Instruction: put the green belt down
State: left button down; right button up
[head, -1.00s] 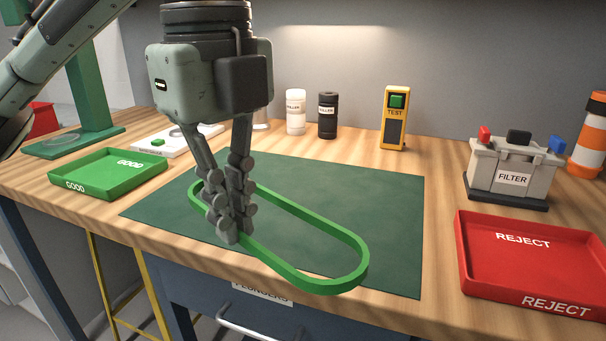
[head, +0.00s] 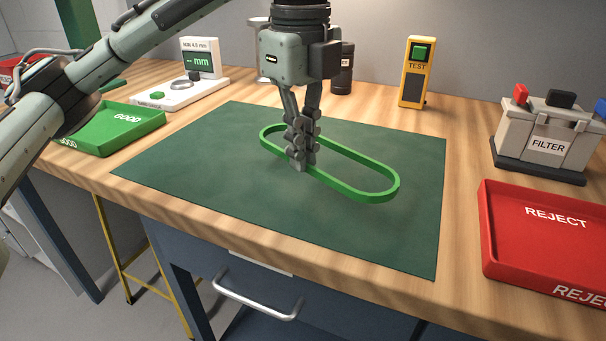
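The green belt (head: 378,195) is a long oval loop over the dark green mat (head: 220,185) on the wooden bench. My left gripper (head: 302,165) points down and is shut on the near side of the belt, toward its left part. The fingers hide a short stretch of the belt there. I cannot tell whether the belt touches the mat or hangs just above it. My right gripper is not in view.
The green GOOD tray (head: 115,128) is at left, with a measuring gauge (head: 180,92) behind it. A TEST box (head: 415,72), a FILTER battery (head: 545,140) and the red REJECT tray (head: 550,235) stand at right. The mat around the belt is clear.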

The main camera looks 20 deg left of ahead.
aim_at(303, 193)
pick_arm(q)
notch_tip(303, 193, down, 4)
jog(key=shift+w+f+b, duration=0.1)
jog(key=shift+w+b, duration=0.05)
jog(key=shift+b, duration=0.2)
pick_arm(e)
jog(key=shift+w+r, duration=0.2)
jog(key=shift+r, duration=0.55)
pick_arm(q)
jog(key=c, duration=1.7)
grip_release()
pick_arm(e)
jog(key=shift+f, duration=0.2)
